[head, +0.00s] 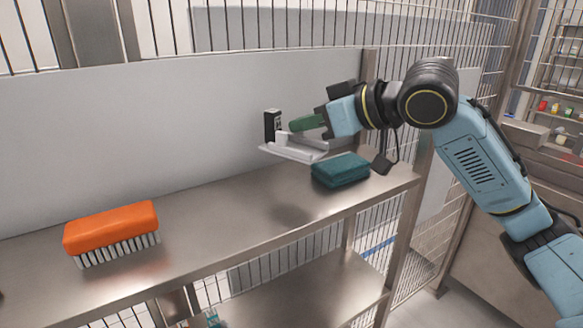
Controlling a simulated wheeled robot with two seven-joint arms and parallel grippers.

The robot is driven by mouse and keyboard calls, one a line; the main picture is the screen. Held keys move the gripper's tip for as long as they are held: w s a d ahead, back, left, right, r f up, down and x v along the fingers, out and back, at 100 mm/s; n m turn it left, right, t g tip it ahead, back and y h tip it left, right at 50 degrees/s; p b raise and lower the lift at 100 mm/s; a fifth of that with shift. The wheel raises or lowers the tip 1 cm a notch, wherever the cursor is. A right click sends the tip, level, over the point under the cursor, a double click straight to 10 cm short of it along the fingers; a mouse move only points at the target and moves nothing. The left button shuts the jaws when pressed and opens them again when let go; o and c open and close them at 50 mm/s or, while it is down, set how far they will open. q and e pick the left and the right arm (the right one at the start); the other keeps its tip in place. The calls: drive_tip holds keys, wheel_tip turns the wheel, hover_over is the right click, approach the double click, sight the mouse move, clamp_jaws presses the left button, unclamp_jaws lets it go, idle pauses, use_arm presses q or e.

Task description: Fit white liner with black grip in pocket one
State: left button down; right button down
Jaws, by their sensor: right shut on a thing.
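The white liner (295,149) is a shallow white piece with an upright black grip (270,126) at its left end. It appears held a little above the steel shelf, near the back panel. My right gripper (290,126) reaches in from the right, its green finger against the black grip. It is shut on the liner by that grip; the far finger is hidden. The liner looks roughly level. I cannot make out pocket one in this view. My left gripper is not in view.
A folded teal cloth or pad (341,170) lies on the steel shelf (225,222), just right of and below the liner. An orange brush (111,228) with white bristles stands at the left. The shelf between them is clear. A grey panel (170,120) and wire mesh close the back.

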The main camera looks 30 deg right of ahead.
drive_tip(key=shift+f+b, duration=0.55)
drive_tip(key=shift+f, duration=2.85)
drive_tip(key=shift+f, duration=0.1)
drive_tip(key=c, duration=1.6)
unclamp_jaws()
